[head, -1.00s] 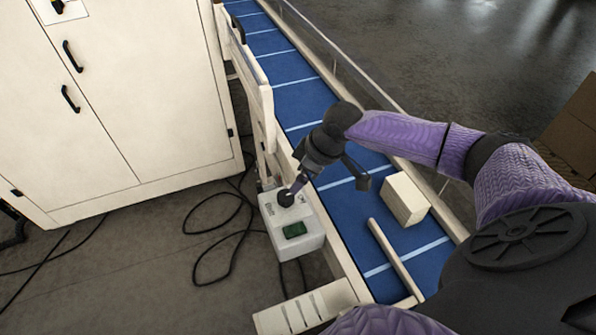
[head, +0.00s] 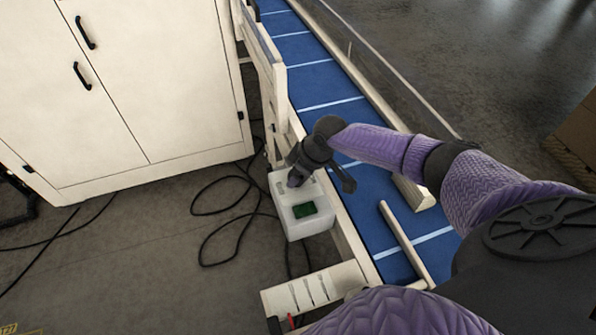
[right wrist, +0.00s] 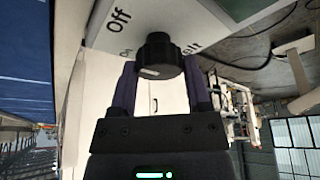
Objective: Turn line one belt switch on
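The belt switch is a round black knob (right wrist: 160,57) with a small white mark on its face. It sits on a pale panel printed "Off" and "On", with part of another word ending in "elt". The panel tops a white control box (head: 309,225) with a green patch, beside the conveyor. My right gripper (right wrist: 161,82) has one finger on each side of the knob, close against it with no clear gap. In the head view my right gripper (head: 297,178) comes down onto the box's far end and hides the knob. My left gripper is not in view.
The blue conveyor belt (head: 319,82) runs beside the box, with a wooden bar (head: 405,243) across it and a pale block (head: 413,192) partly behind my right arm. A white cabinet (head: 140,100) stands at left. Black cables (head: 225,235) lie on the floor.

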